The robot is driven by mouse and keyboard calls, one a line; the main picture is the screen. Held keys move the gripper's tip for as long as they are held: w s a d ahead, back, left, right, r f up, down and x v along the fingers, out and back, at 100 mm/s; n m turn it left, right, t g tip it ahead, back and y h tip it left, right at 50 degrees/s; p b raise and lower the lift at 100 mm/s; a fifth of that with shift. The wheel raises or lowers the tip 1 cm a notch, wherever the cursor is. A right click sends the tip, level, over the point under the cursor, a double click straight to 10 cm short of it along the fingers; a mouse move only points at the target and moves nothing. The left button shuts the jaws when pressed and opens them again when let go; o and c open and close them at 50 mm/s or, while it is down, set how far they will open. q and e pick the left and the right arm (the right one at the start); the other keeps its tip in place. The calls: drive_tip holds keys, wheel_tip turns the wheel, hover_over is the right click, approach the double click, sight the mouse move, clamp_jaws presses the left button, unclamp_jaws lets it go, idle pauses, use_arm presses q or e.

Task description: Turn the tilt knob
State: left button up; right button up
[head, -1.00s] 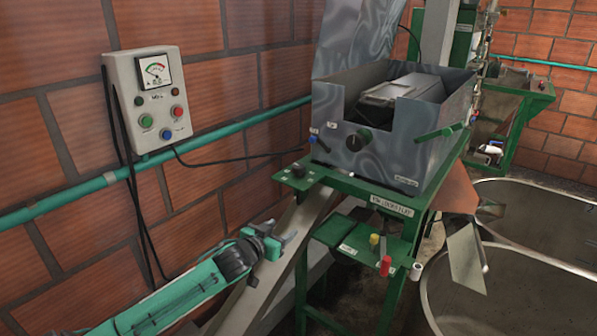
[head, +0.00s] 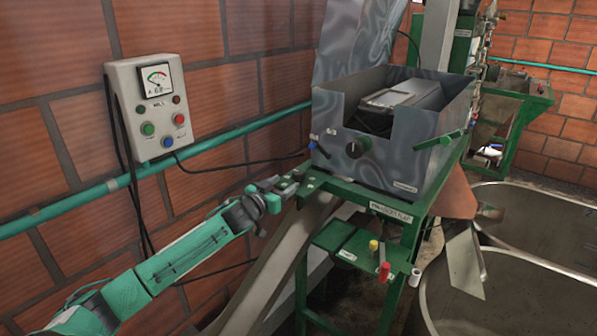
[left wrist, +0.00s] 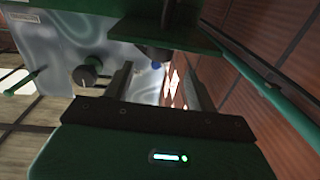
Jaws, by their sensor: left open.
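Which knob is the tilt knob cannot be told, as the small labels are unreadable. A black knob (head: 295,175) stands on the green corner plate at the front left of the machine, partly hidden by my left gripper (head: 279,187). In the left wrist view this dark knob (left wrist: 158,51) shows just beyond and between the open fingers of my left gripper (left wrist: 160,72), apparently apart from them. A larger black knob (head: 358,144) is on the front of the grey metal box; it also shows in the left wrist view (left wrist: 85,75). My right gripper is out of view.
A blue-tipped lever (head: 313,145) sits just above the corner plate. A control box (head: 150,108) with gauge and buttons hangs on the brick wall, above a green pipe (head: 230,133). A lower green shelf (head: 352,243) and metal tubs (head: 500,300) stand to the right.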

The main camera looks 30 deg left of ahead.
sight(295, 175)
use_arm(q)
drive_tip(key=w+p, duration=0.2)
drive_tip(key=w, duration=0.5)
drive_tip(key=shift+r, duration=0.1)
drive_tip(key=shift+w+d, duration=0.1)
drive_tip(key=shift+w, duration=0.65)
drive_tip(key=shift+c, duration=0.5)
